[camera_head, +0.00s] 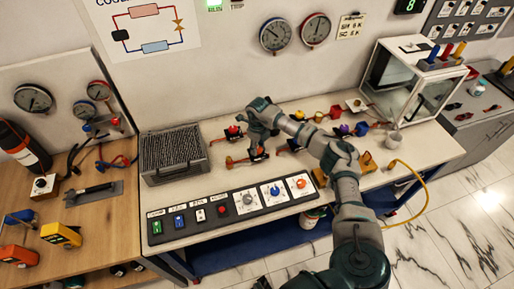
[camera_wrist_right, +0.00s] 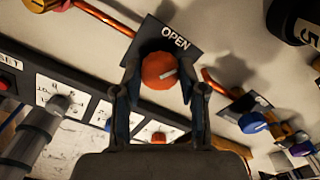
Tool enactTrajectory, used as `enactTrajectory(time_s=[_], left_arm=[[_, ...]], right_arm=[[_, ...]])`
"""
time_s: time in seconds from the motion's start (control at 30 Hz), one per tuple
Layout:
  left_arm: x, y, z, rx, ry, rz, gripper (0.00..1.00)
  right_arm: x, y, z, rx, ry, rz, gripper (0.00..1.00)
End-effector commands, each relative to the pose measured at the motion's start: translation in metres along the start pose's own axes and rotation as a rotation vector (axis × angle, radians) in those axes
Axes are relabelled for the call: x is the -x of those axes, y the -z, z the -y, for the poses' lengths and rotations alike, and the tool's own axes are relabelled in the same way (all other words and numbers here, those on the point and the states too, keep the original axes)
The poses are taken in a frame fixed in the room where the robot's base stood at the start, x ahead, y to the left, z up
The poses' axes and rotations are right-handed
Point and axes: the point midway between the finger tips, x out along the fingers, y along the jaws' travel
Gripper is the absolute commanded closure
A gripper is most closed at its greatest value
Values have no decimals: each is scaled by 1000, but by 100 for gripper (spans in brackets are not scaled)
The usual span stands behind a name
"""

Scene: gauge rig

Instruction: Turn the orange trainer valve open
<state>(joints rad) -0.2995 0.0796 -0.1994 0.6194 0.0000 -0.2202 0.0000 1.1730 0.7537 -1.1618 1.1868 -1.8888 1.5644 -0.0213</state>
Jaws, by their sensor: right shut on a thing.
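The orange trainer valve knob (camera_wrist_right: 158,72) sits between the two fingers of my right gripper (camera_wrist_right: 160,84) in the right wrist view. The fingers are shut on its sides. A white mark on the knob points right and slightly up. A dark plate reading OPEN (camera_wrist_right: 175,39) is just beyond it, and copper pipe (camera_wrist_right: 222,82) runs on either side. In the head view my right gripper (camera_head: 256,148) points down at the valve on the bench, and the hand mostly covers the knob. My left gripper is not in view.
A control panel (camera_head: 232,207) with buttons and dials lies along the bench front. A grey finned box (camera_head: 174,153) stands left of the valve. Other coloured valves, including a blue knob (camera_wrist_right: 253,122), sit close by on the right. A clear case (camera_head: 405,80) stands farther right.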

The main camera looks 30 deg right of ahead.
Motion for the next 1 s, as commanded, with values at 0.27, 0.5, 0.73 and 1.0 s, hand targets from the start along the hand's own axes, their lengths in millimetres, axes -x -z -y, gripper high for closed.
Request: enactTrajectory(time_s=[0.27,0.5,0.73,1.0], left_arm=[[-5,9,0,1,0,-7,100],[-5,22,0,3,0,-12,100],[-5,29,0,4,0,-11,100],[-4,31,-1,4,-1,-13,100]], right_arm=[[-2,2,2,234,1,-6,94],[-1,2,2,382,2,-6,94],[-1,2,3,458,2,-7,94],[0,2,3,483,3,-6,94]])
